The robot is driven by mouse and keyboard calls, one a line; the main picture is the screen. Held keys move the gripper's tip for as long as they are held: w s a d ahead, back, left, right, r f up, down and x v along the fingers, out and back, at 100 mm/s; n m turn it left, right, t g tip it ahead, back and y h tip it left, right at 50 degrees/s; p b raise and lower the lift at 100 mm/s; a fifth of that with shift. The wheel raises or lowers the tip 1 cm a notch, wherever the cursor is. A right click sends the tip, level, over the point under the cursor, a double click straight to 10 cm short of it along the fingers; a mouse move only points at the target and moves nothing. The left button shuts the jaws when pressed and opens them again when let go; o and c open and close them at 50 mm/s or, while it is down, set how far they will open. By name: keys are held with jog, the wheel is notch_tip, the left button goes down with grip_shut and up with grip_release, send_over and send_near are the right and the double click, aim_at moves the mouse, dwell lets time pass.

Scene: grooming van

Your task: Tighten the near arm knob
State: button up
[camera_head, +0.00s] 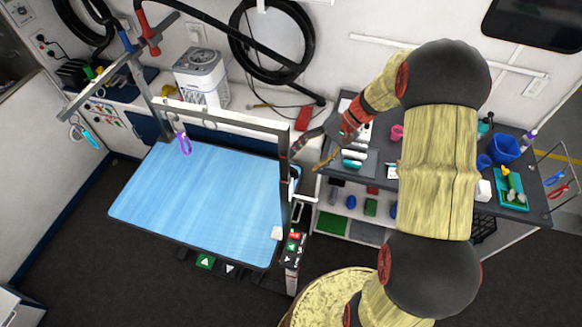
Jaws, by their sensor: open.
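The grooming table (205,205) has a light blue top. An overhead grooming arm (225,119) spans it, with a far post at the back left and a near post (285,190) at the right edge. The near arm knob is too small to make out for sure; small pale fittings show on the near post just below my gripper's height. My gripper (305,160) is open and empty, just right of the near post's upper part, its fingers pointing left and down toward it. I cannot tell whether a finger touches the post.
A shelf unit (520,205) with bottles and trays stands right, behind my arm. The floor at front left is clear.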

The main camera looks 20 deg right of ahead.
jog(key=p+x, duration=0.1)
jog(key=x, duration=0.6)
jog(key=shift+a+f, duration=0.25)
jog(key=shift+a, duration=0.05)
jog(key=c, duration=0.3)
jog(key=c, duration=0.8)
jog(key=shift+c, duration=0.4)
